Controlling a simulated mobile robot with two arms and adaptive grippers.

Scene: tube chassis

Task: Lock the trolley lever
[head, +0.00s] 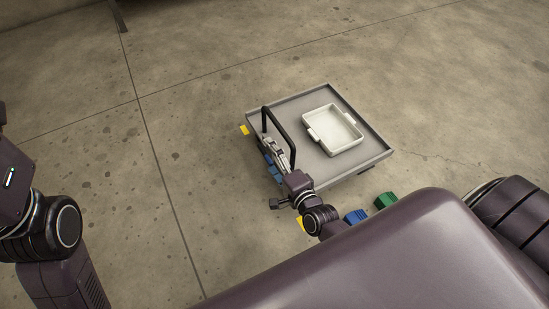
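The trolley (369,142) is a low grey platform with raised edges. A black hoop handle (280,137) stands at its left side. My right gripper (269,146) is at this left side, by the handle, and covers part of the trolley's edge. Its fingers are too small to tell whether they are open or shut, or whether they touch anything. Blue parts (273,169) show just below the gripper at the trolley's edge. I cannot make out a lever clearly; my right arm may hide it. My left arm is at the left edge, with its gripper out of view.
A white tray (345,142) with two side handles rests on the trolley. A green block (386,200) and a blue block (356,216) are near its front side. A yellow piece (245,130) is at the left corner. The concrete floor around is mostly clear.

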